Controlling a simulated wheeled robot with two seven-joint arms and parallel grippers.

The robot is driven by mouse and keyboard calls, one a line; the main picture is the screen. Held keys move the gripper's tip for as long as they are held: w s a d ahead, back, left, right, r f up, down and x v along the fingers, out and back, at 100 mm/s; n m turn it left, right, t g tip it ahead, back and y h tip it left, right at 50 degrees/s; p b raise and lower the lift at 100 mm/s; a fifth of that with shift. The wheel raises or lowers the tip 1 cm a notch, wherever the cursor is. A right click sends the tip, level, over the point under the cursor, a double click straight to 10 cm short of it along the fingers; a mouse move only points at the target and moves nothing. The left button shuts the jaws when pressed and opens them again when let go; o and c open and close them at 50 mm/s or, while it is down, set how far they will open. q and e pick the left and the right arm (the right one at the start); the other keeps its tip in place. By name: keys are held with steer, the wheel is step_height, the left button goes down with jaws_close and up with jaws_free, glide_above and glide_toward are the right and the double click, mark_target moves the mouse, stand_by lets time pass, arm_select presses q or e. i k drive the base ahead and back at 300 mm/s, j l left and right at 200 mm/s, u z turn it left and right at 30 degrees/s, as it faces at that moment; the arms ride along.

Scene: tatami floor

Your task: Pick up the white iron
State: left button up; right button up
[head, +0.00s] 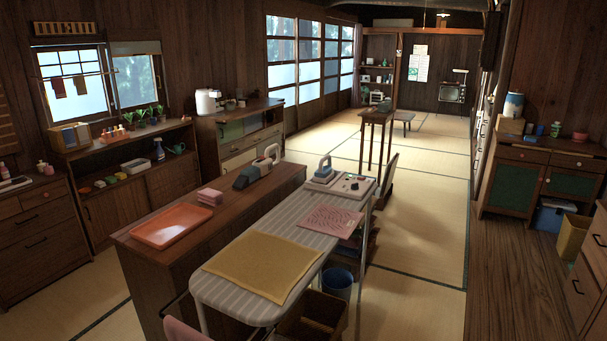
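Two iron-like things stand ahead of me in the head view. A pale iron with a bluish handle (324,169) stands at the far end of the striped ironing board (215,290), beside a pale panel with small knobs (352,184). A white-handled thing with a dark grey-teal body (247,179) stands on the far end of the brown counter (140,250); it is too small to tell whether it is an iron. Neither of my grippers shows in this view.
An orange tray (172,227) and folded pink cloths (210,196) lie on the counter. A blue bin (338,284) and cardboard box (315,318) stand below. Tatami floor (420,250) is clear to the right.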

mark_target(325, 175)
steer(key=i+l+u, duration=0.1)
steer(key=u, duration=0.25)
steer(key=i+l+u, duration=0.1)
steer(key=u, duration=0.25)
steer(key=l+u, duration=0.2)
steer(key=u, duration=0.15)
steer(key=i+l+u, duration=0.25)
steer(key=l, duration=0.35)
steer(key=l+u, duration=0.25)
steer(key=l, duration=0.35)
steer(key=l+u, duration=0.25)
steer(key=l, duration=0.45)
steer(key=l+u, duration=0.1)
steer(key=l, duration=2.55)
steer(key=i, duration=0.05)
